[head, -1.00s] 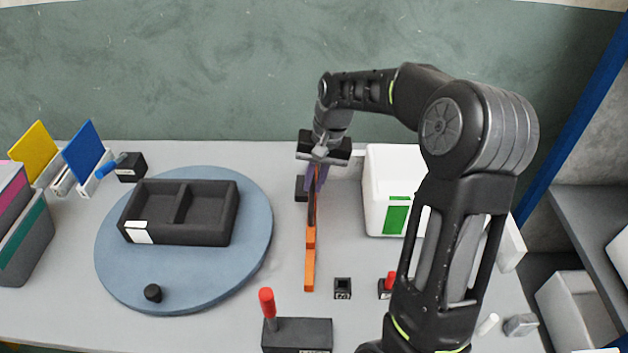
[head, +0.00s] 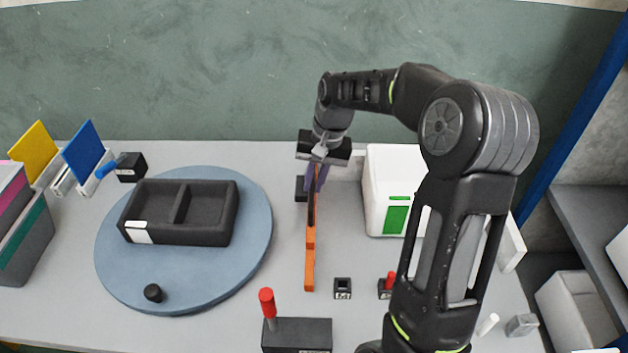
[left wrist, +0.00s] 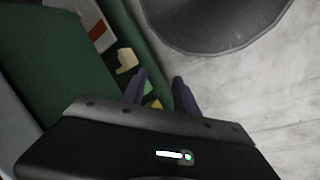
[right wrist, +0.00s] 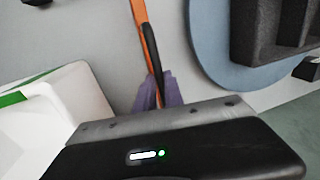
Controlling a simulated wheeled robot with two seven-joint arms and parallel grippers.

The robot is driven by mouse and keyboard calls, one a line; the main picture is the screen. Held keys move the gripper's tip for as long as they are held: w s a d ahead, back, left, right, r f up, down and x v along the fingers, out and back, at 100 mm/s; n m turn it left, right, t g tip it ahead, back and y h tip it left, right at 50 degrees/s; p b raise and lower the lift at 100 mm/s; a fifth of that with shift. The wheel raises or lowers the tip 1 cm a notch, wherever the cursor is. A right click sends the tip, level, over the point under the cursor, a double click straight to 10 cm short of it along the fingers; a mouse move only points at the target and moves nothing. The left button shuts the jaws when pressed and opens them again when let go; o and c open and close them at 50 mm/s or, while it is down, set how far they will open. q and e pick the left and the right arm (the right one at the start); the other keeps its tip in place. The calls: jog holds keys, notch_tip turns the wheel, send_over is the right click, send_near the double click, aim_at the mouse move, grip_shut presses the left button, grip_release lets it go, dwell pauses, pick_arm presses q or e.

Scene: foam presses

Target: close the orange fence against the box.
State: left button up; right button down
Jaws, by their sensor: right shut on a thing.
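The orange fence (head: 310,262) is a narrow upright bar on the table, running from front to back between the round blue turntable and the white box (head: 386,182). A dark strip lies along its far part. It also shows in the right wrist view (right wrist: 141,22). My right gripper (head: 314,182) is shut on the fence's far end, its purple fingers on either side. A gap separates the fence from the white box with its green patch. My left gripper (left wrist: 158,88) is not in the head view; in the left wrist view its fingers are apart with nothing between them.
The blue turntable (head: 255,250) carries a black divided tray (head: 208,215). A black block with a red handle (head: 297,335) stands in front, with a small black socket (head: 343,288) nearby. Yellow and blue panels (head: 84,150) stand at the left.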

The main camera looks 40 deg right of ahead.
jog(key=s+d, duration=0.4)
jog(key=d, duration=0.2)
jog(key=shift+s+b, duration=0.35)
jog(key=shift+d, duration=0.1)
jog(key=c, duration=1.5)
grip_release()
jog(key=shift+o, duration=0.2)
jog(key=shift+r, duration=0.1)
notch_tip(320, 180, up, 8)
jog(key=d, duration=0.1)
jog(key=shift+s+f+b, duration=0.25)
jog(key=shift+s+b, duration=0.15)
jog(key=shift+s, duration=0.05)
